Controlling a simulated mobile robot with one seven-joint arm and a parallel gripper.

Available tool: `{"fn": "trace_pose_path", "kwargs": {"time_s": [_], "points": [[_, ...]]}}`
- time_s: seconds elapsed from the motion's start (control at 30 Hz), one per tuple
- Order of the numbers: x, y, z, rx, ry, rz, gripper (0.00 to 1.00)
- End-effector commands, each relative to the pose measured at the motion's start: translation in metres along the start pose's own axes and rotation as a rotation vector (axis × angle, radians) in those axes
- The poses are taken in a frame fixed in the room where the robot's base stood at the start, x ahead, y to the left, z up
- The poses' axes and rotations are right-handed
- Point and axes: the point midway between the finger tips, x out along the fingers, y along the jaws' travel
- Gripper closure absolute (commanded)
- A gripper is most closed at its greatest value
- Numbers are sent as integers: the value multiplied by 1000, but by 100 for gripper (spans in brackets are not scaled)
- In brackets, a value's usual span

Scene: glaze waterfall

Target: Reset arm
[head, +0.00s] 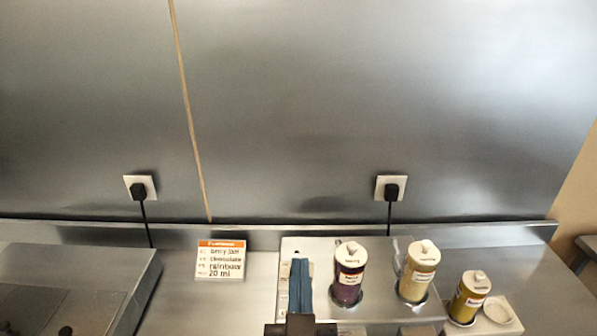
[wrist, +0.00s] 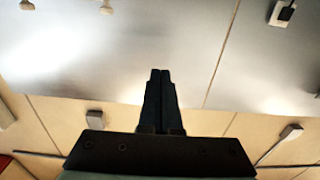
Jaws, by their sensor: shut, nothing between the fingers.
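My gripper (wrist: 160,75) shows in the wrist view with its two dark fingers pressed together and nothing between them. It is in front of a grey metal surface and pale panels, apart from anything.
On the steel counter stand a dark purple bottle (head: 349,275), a cream bottle (head: 418,275) and a yellow bottle (head: 467,300). A small white dish (head: 499,310) is at right.

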Motion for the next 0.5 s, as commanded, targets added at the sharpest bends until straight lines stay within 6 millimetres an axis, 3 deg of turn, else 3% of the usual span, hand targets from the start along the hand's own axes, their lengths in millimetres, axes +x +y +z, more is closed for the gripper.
{"fn": "trace_pose_path", "kwargs": {"time_s": [0.03, 0.17, 0.3, 0.4, 0.5], "points": [[8, 0, -47, -2, 93, 0, 100], [8, 1, -147, -3, 292, 1, 100], [-15, 1, -249, -2, 506, 2, 100], [-40, 1, -306, 1, 636, 4, 100], [-62, 2, -344, 5, 730, 5, 100]]}}
